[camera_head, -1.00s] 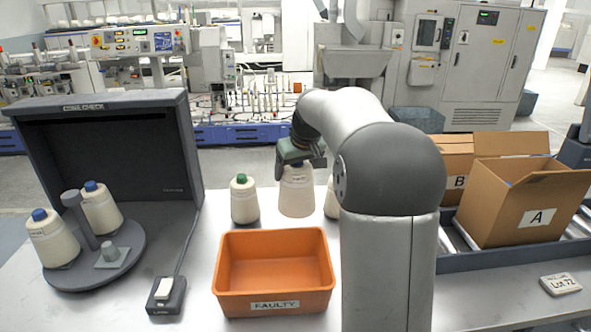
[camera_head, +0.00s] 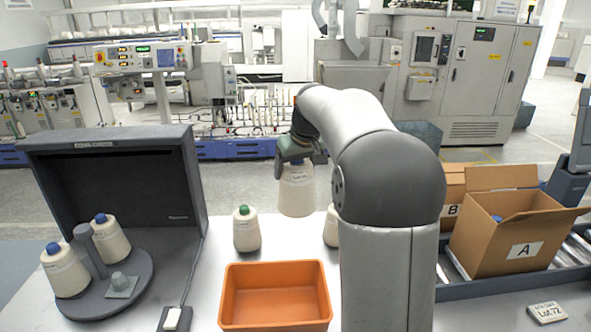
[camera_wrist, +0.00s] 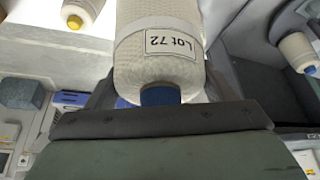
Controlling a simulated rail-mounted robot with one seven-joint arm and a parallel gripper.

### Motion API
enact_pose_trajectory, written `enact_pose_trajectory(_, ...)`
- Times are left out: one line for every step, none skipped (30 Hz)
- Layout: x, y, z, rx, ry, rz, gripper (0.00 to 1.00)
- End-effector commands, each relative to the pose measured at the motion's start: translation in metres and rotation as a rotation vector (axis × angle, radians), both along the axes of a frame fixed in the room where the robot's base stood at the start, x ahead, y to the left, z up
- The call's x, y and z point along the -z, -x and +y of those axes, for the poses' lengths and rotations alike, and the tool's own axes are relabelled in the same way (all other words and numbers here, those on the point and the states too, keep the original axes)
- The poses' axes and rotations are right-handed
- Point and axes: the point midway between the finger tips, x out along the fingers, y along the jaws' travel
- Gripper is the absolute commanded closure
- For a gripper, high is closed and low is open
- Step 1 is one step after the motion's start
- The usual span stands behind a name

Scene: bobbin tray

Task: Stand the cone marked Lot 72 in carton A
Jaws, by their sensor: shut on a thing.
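My gripper (camera_head: 297,158) is shut on a cream yarn cone (camera_head: 297,192), holding it upright by its top above the table. In the wrist view the cone (camera_wrist: 160,65) shows a blue tip between the fingers and a label reading Lot 72. Carton A (camera_head: 490,248) is an open brown box at the right with its flaps up. A blue tip shows inside it. My gripper is well to the left of it, with my arm between them in the picture.
An orange tray (camera_head: 276,325) stands in front of the held cone. A green-tipped cone (camera_head: 246,232) stands left of it; another cone (camera_head: 331,230) is partly hidden by my arm. Carton B (camera_head: 453,192) is behind carton A. A Lot 72 card (camera_head: 548,313) lies front right. Two blue-tipped cones (camera_head: 65,272) stand on the left turntable.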

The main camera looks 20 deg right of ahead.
Motion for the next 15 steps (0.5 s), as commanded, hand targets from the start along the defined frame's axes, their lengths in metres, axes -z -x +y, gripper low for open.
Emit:
enact_pose_trajectory(-0.012, 0.000, 0.000, 0.000, 0.001, -0.002, 0.74)
enact_pose_trajectory(-0.016, 0.000, 0.000, 0.000, 0.001, -0.002, 0.74)
enact_pose_trajectory(-0.021, 0.000, 0.000, 0.000, 0.001, -0.002, 0.74)
enact_pose_trajectory(-0.024, 0.000, 0.000, 0.000, 0.001, -0.002, 0.74)
enact_pose_trajectory(-0.028, 0.000, 0.000, 0.000, 0.001, -0.002, 0.74)
enact_pose_trajectory(-0.033, 0.000, 0.000, 0.000, 0.001, -0.003, 0.74)
enact_pose_trajectory(-0.037, 0.000, 0.000, 0.000, 0.001, -0.003, 0.74)
enact_pose_trajectory(-0.040, 0.000, 0.000, 0.000, 0.001, -0.003, 0.74)
enact_pose_trajectory(-0.045, 0.000, 0.000, 0.000, 0.001, -0.003, 0.74)
enact_pose_trajectory(-0.048, 0.000, 0.000, 0.000, 0.001, -0.003, 0.74)
enact_pose_trajectory(-0.050, 0.000, 0.000, 0.000, 0.001, -0.003, 0.74)
enact_pose_trajectory(-0.053, 0.000, 0.000, 0.000, 0.001, -0.003, 0.74)
enact_pose_trajectory(-0.057, 0.000, 0.000, 0.000, 0.001, -0.003, 0.74)
enact_pose_trajectory(-0.060, -0.001, 0.000, -0.001, 0.001, -0.004, 0.74)
enact_pose_trajectory(-0.063, -0.001, 0.000, -0.001, 0.001, -0.004, 0.74)
